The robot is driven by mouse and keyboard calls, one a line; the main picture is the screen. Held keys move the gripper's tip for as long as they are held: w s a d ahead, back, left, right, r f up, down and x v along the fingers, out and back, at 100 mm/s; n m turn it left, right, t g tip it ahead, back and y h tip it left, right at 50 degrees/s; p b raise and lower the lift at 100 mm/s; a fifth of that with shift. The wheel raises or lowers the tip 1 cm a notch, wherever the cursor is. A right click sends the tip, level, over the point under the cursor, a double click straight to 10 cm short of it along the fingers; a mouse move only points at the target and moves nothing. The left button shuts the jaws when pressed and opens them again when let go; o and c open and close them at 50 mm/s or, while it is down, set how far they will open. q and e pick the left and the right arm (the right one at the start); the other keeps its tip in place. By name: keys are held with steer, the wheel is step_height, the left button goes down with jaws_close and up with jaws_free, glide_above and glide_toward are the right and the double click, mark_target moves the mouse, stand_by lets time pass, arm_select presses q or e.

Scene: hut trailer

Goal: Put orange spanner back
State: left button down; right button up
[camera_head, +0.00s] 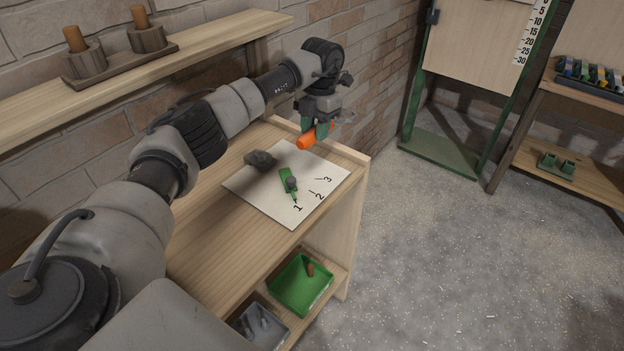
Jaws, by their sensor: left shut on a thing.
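My left gripper (318,130) reaches in from the left and hangs over the far end of the wooden shelf unit, with green fingertips pointing down. It is shut on the orange spanner (306,140). The spanner's thick orange end shows below and left of the fingers; a thin grey part sticks out to the right. The spanner is held above the far edge of a white sheet (247,187) marked 1, 2 and 3. My right gripper is not in view.
A green tool (287,182) with a grey round part and a dark grey lump (260,159) lie on the sheet. A green tray (300,286) and a grey tray (262,325) sit on the lower shelf. A wall shelf (215,38) runs above. The floor at right is clear.

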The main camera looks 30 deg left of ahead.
mark_target(313, 140)
arm_select(q)
steer(key=s, duration=0.1)
steer(key=s+d+f, duration=0.1)
steer(key=s+p, duration=0.1)
steer(key=shift+d+f, duration=0.15)
steer(key=shift+f, duration=0.1)
steer(key=s+f, duration=0.1)
steer(key=s+d+f+p, duration=0.1)
steer(key=s, duration=0.1)
steer(key=s+d+f, duration=0.1)
steer(key=s, duration=0.1)
steer(key=shift+s+f+p, duration=0.25)
steer(key=shift+f+p, duration=0.05)
steer(key=shift+p, duration=0.1)
steer(key=shift+s+d+f, duration=0.15)
steer(key=shift+s, duration=0.05)
steer(key=shift+f, duration=0.2)
step_height(313, 140, down, 3)
steer(key=shift+f+p, duration=0.1)
steer(key=shift+p, duration=0.45)
steer(key=shift+f, duration=0.3)
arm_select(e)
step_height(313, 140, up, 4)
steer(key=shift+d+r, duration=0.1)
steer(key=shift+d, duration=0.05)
arm_select(q)
steer(key=shift+f, duration=0.1)
